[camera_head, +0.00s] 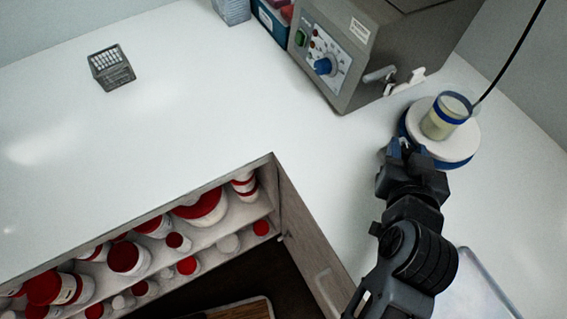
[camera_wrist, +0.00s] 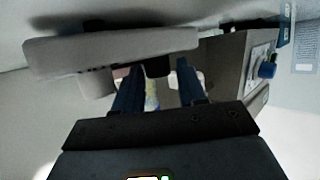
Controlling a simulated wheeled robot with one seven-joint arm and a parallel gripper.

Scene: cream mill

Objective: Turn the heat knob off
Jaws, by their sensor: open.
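A grey box-shaped machine stands at the back right. Its front panel has a blue knob (camera_head: 323,66) over a printed dial; the knob also shows at the right in the wrist view (camera_wrist: 267,70). I cannot read the dial setting or confirm that this is the heat knob. Right of it, a round white plate with a blue rim (camera_head: 466,143) bears a glass beaker (camera_head: 442,118) of pale yellow liquid. My gripper (camera_head: 405,146) is at the plate's left front edge, well apart from the blue knob. In the wrist view its fingers (camera_wrist: 158,80) are open.
A small grey rack (camera_head: 111,68) stands on the white counter (camera_head: 150,120), whose middle is clear. A white-handled lever (camera_head: 405,82) sticks out beside the machine. A thin black cable (camera_head: 512,55) rises from the beaker. Shelves below hold red-lidded jars (camera_head: 128,258).

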